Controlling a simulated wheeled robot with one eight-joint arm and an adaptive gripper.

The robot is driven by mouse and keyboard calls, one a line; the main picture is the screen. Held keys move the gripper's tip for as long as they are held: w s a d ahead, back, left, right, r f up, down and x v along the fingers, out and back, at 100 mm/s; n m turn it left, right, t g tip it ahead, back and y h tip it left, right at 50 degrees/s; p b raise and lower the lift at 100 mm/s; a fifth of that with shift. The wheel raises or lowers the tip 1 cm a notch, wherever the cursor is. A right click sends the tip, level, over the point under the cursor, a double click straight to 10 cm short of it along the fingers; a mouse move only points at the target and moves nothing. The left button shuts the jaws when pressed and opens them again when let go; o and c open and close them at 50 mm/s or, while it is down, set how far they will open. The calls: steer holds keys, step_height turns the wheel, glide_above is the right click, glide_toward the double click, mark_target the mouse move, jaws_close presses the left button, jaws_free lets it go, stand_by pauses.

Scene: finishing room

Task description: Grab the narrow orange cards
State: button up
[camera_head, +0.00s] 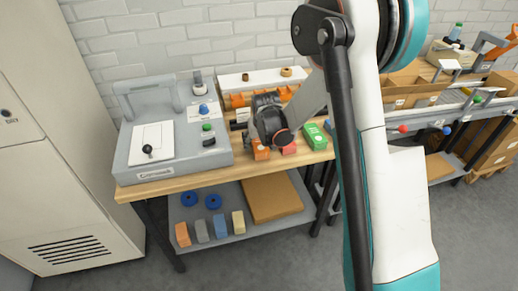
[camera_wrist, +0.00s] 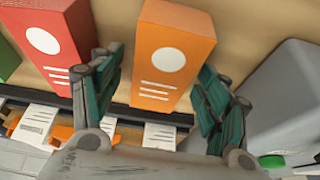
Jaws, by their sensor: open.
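The narrow orange cards are an upright orange box (camera_wrist: 172,60) with a white circle and white lines on its face. It stands between my gripper's two green-padded fingers (camera_wrist: 155,85) in the wrist view, with a visible gap on the right side and a smaller one on the left. The fingers are open and hold nothing. In the head view the orange box (camera_head: 261,152) shows at the bench front, partly covered by my wrist. The fingers cannot be made out there.
A red box (camera_wrist: 52,42) stands close beside the orange one, with a green box (camera_head: 315,137) beyond it. A grey machine (camera_head: 170,135) stands on the other side. Behind is a rack with orange clips (camera_head: 238,101). The lower shelf holds blue rings and small blocks.

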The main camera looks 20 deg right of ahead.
steer(key=shift+f, duration=0.1)
steer(key=shift+c, duration=0.5)
steer(key=c, duration=1.2)
